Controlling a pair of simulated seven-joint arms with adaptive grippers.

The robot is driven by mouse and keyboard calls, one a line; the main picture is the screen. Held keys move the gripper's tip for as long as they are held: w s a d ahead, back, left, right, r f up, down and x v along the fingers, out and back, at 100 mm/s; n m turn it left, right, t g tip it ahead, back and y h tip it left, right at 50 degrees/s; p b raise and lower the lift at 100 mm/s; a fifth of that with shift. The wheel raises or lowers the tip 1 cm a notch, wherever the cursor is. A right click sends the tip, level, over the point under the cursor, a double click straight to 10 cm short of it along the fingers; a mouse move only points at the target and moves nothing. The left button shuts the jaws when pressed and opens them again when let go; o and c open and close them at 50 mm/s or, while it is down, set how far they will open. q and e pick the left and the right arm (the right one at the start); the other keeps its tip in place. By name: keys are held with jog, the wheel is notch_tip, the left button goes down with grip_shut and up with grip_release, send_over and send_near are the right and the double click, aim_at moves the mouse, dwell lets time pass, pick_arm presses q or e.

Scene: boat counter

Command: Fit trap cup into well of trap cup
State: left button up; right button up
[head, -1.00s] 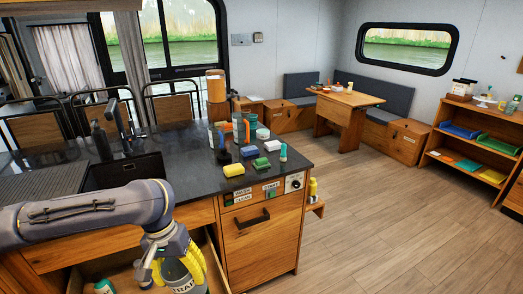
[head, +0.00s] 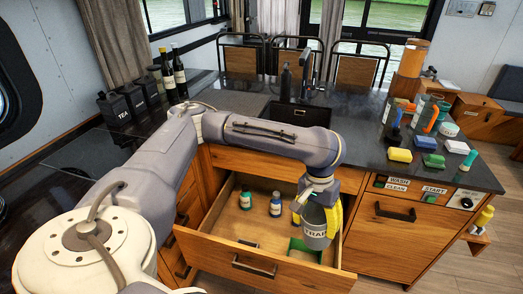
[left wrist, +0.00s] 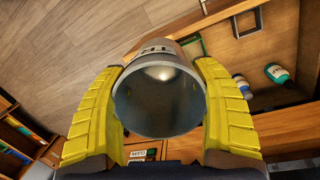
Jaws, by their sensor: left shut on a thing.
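The trap cup (head: 316,233) is a grey cup with a TRAP label. My left gripper (head: 318,215) is shut on it, with yellow fingers on both sides, and holds it over the right part of the open drawer (head: 225,247). In the left wrist view the cup (left wrist: 160,95) shows its round open mouth between the two fingers. A green-edged recess (head: 303,246) lies in the drawer, partly hidden behind the cup; I cannot tell for sure that it is the cup's well. The cup appears apart from the drawer floor. My right gripper is not in view.
The drawer front (head: 255,266) and the cabinet (head: 392,228) bound the space. Sponges (head: 400,155) and bottles crowd the counter's right end.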

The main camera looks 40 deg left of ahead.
pick_arm(q)
jog(key=s+a+f+n, duration=0.1)
jog(key=a+f+n, duration=0.8)
jog(key=a+f, duration=0.4)
jog(key=s+a+f+n, duration=0.1)
jog(key=a+f+n, duration=0.9)
jog(key=a, duration=0.6)
jog(key=shift+m+t, duration=0.4)
jog(key=shift+m, duration=0.3)
jog(key=shift+w+d+f, duration=0.1)
jog(key=shift+f, duration=4.95)
jog(key=shift+w+d+f, duration=0.1)
jog(key=shift+f, duration=4.95)
jog(key=shift+f, duration=0.1)
jog(key=o, duration=1.5)
jog(key=shift+c, duration=0.2)
